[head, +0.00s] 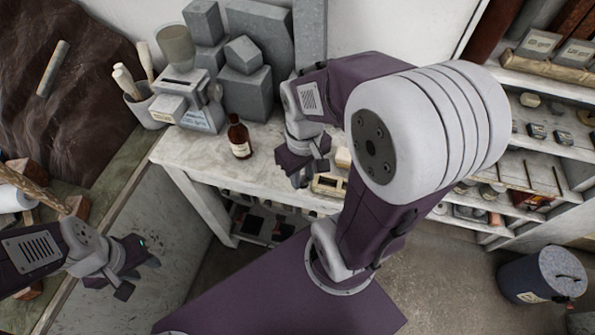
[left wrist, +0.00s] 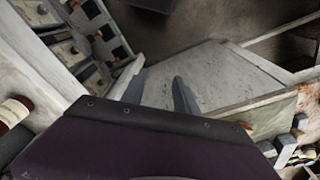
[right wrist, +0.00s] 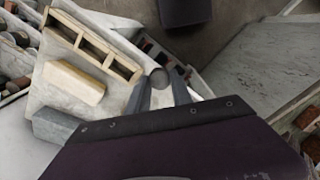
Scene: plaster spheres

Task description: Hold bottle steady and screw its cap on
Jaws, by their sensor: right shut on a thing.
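The brown bottle (head: 239,138) with a pale label stands upright on the white worktable, left of my right gripper in the head view. Part of it shows at the left edge of the left wrist view (left wrist: 14,112). My right gripper (head: 304,172) is over the table, apart from the bottle. In the right wrist view its fingers (right wrist: 160,92) are shut on a small round cap (right wrist: 158,78). The head view does not show the cap clearly. My left gripper (head: 142,268) is open and empty, low on the left, away from the bottle; its spread fingers show in the left wrist view (left wrist: 158,92).
A wooden compartment tray (head: 329,185) and a pale block (right wrist: 75,82) lie on the table by my right gripper. Grey plaster blocks (head: 250,88) and a metal device (head: 190,98) stand behind the bottle.

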